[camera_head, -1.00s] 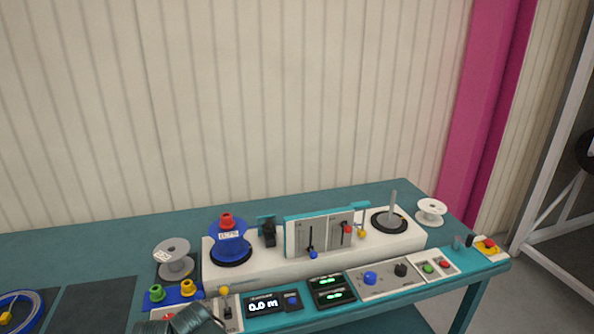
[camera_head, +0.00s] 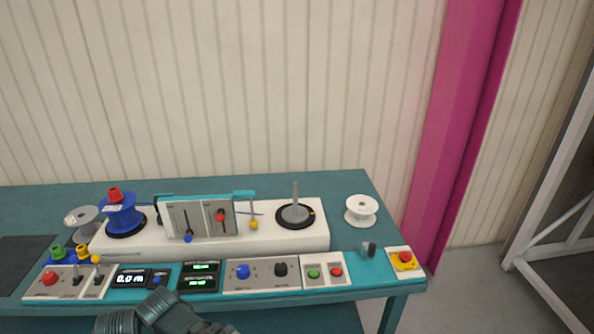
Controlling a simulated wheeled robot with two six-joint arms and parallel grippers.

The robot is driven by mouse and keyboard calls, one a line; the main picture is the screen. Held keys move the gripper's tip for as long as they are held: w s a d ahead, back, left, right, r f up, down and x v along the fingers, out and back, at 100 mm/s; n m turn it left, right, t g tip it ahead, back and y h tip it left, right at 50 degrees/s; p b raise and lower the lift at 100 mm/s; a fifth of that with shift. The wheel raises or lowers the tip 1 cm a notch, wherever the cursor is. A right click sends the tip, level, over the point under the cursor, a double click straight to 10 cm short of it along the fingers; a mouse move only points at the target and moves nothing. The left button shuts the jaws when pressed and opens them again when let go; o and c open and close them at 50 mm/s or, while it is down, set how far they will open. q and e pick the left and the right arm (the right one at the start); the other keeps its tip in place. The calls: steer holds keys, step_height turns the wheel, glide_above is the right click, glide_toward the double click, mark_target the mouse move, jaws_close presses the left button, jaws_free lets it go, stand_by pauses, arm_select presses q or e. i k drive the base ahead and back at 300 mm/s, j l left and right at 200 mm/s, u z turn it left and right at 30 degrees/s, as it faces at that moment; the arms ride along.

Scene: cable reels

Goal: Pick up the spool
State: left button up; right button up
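A white empty spool (camera_head: 361,210) stands on the teal bench at its right end, right of the white machine base. A blue spool (camera_head: 121,217) with a red knob on top sits on the left end of the base. A grey spool (camera_head: 82,220) stands on the bench left of it, partly hidden behind the blue one. A dark part of my arm shows at the bottom edge, left of centre. Neither gripper's fingers are in view.
The white base (camera_head: 280,240) carries a slider panel (camera_head: 200,216) and a black turntable with an upright spindle (camera_head: 295,205). Control panels (camera_head: 262,273) line the front edge, with a red emergency button (camera_head: 404,258) at the right corner. Floor lies open to the right.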

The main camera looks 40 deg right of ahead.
mark_target(362, 208)
steer(key=k+l, duration=0.2)
steer(key=l, duration=0.2)
steer(key=k+l, duration=0.15)
steer(key=l, duration=0.25)
steer(key=k+l, duration=0.2)
steer(key=l, duration=0.15)
steer(key=k+l, duration=0.2)
steer(key=l, duration=0.2)
